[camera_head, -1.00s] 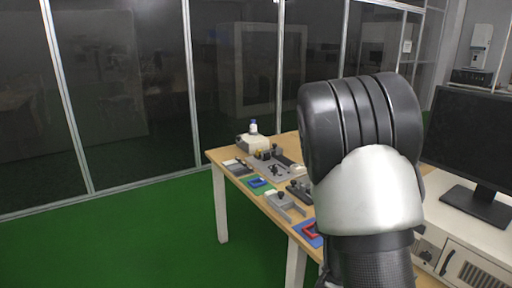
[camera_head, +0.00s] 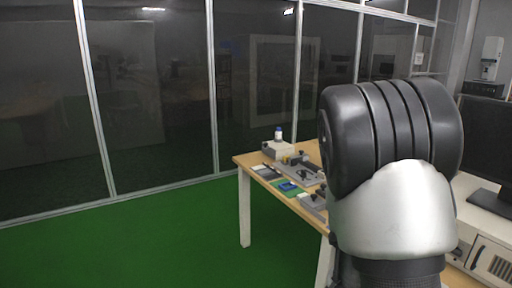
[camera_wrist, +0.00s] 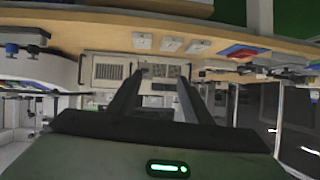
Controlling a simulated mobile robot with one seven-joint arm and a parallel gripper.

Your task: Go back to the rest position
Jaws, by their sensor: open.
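My gripper (camera_wrist: 160,88) shows in the wrist view with its two dark fingers apart and nothing between them. Beyond the fingers are a light-coloured instrument box (camera_wrist: 106,72) and a wooden table edge. In the head view my arm's black and silver links fill the right side, and they hide the gripper and much of the table.
A monitor (camera_head: 484,140) and a white instrument (camera_head: 492,262) are at the right. Green floor (camera_head: 130,245) is clear at the left.

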